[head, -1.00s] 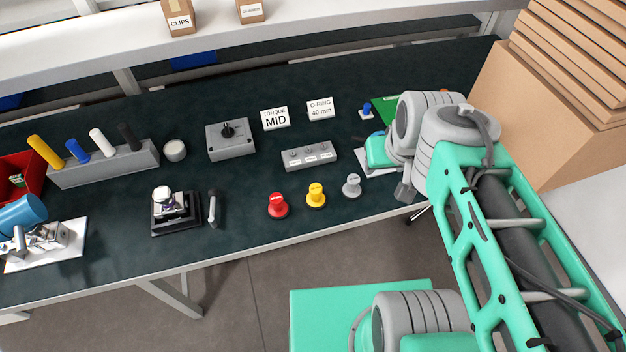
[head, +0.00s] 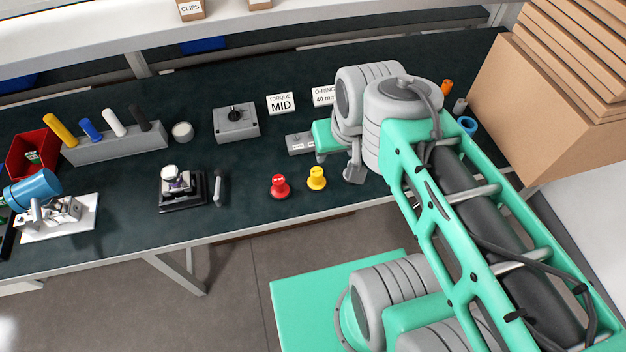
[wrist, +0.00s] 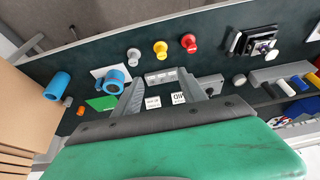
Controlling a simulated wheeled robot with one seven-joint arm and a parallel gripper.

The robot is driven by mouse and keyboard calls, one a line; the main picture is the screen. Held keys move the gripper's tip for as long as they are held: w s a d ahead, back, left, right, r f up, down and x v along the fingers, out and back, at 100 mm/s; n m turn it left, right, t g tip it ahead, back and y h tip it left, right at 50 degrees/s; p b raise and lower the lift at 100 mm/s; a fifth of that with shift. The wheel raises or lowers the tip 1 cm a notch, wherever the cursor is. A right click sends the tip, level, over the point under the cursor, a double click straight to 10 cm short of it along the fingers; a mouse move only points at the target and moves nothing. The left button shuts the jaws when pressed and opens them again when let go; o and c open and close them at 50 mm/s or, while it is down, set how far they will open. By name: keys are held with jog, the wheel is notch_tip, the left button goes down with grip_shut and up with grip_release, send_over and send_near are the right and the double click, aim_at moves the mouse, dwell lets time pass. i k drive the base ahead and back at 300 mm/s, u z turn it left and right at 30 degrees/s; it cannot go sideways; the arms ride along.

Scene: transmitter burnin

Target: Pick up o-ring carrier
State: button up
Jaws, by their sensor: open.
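The likely o-ring carriers are three small flanged knobs near the bench's front edge. The red one (head: 280,187) and the yellow one (head: 317,178) show in the head view; my arm hides the grey one there. In the wrist view the grey carrier (wrist: 133,58), yellow carrier (wrist: 160,50) and red carrier (wrist: 189,42) stand upright in a row. Which one is 40 mm I cannot read. My gripper (wrist: 161,77) is open and empty, its fingers apart above the bench near a grey labelled block (wrist: 164,75). It touches none of the carriers.
The O-RING 40 mm card (head: 323,95) and TORQUE MID card (head: 281,103) stand behind. A grey dial box (head: 236,122) and a black fixture (head: 183,190) are to the left. Blue cylindrical parts (wrist: 58,85) and stacked cardboard (head: 530,110) lie beyond my arm.

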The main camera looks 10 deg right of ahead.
aim_at(316, 182)
jog(key=z, duration=0.05)
jog(key=k, duration=0.6)
jog(key=u, duration=0.85)
jog(key=i, duration=1.05)
jog(key=u, duration=0.25)
